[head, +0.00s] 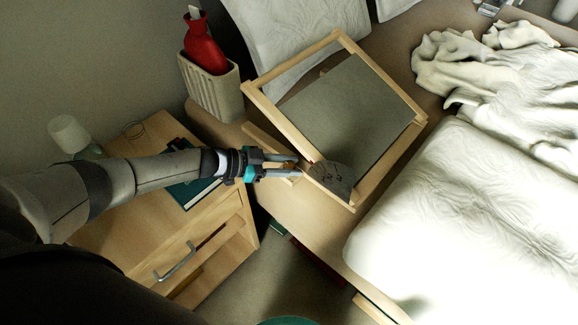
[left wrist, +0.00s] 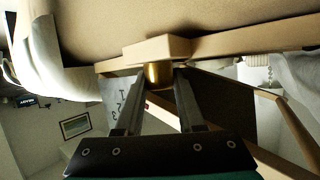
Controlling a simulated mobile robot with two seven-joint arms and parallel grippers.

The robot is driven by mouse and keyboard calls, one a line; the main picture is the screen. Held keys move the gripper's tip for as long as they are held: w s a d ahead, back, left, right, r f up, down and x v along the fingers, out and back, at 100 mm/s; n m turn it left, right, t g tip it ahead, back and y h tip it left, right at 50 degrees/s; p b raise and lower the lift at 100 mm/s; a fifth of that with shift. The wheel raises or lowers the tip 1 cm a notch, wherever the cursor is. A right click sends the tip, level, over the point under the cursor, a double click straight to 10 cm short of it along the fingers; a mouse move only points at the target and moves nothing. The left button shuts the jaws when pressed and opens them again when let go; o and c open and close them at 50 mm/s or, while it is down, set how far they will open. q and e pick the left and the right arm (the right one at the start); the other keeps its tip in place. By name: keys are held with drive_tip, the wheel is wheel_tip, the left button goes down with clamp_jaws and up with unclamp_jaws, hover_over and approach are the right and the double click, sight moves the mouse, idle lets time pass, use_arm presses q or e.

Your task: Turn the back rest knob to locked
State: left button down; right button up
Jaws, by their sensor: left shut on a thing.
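The back rest (head: 350,115) is a pale wooden frame with a grey panel, tilted on the bed. A grey rounded plate (head: 335,178) with dark markings sits at its near lower corner. In the left wrist view the knob (left wrist: 157,76) is a small brass-coloured cylinder below a wooden block (left wrist: 157,50). My left gripper (head: 297,167) reaches the frame's side by the plate. In the left wrist view its two fingers (left wrist: 158,88) are shut on the knob from either side. The knob's setting cannot be read. My right gripper is not in view.
A wooden nightstand (head: 225,222) with a pulled-out drawer stands under my left arm, with a teal book (head: 192,193) on it. A pale bin (head: 213,88) holds a red bottle (head: 204,48). White bedding (head: 470,220) fills the right side.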

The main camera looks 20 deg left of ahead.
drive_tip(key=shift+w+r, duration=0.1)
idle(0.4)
use_arm(q)
drive_tip(key=c, duration=0.5)
unclamp_jaws()
drive_tip(key=shift+s+a+r, duration=0.1)
drive_tip(key=shift+a, duration=0.1)
drive_tip(key=shift+p+v, duration=2.1)
drive_tip(key=shift+v, duration=5.25)
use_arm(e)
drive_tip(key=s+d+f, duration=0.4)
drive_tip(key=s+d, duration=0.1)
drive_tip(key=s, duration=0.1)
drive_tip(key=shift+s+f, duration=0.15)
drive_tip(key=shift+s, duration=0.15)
